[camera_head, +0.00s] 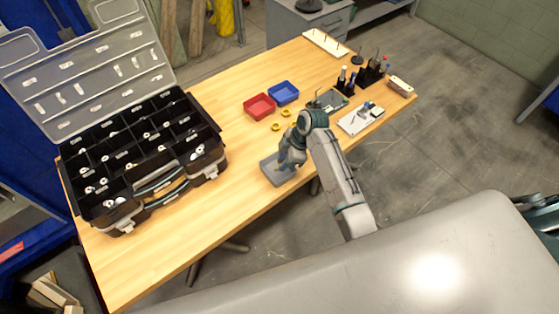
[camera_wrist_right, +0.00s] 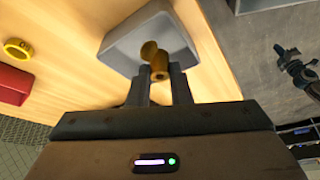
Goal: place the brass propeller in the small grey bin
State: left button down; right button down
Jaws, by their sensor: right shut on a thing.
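The brass propeller (camera_wrist_right: 158,70) shows in the right wrist view between the fingertips of my right gripper (camera_wrist_right: 160,76), which is shut on it. The small grey bin (camera_wrist_right: 112,48) lies behind the propeller in that view, and the propeller overlaps its inside. In the head view my right gripper (camera_head: 284,163) is over the grey bin (camera_head: 274,180) near the front edge of the table. The propeller is hidden there by the gripper. I cannot tell how far above the bin's floor it is. My left gripper is not in view.
A red bin (camera_head: 259,107), a blue bin (camera_head: 284,93) and several yellow rings (camera_head: 276,127) lie behind the grey bin. An open black organizer case (camera_head: 140,150) stands at the left. Tool holders (camera_head: 350,82) and a white board (camera_head: 360,119) are at the right. The wood between case and grey bin is clear.

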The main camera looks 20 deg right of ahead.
aim_at(280, 163)
jog(key=shift+w+a+f, duration=0.15)
jog(key=shift+w+a, duration=0.25)
jog(key=shift+w, duration=0.3)
notch_tip(280, 163, down, 2)
jog(key=shift+f+p, duration=0.25)
jog(key=shift+p, duration=0.65)
jog(key=shift+f, duration=0.55)
jog(key=c, duration=1.3)
grip_release()
jog(key=shift+f, duration=0.1)
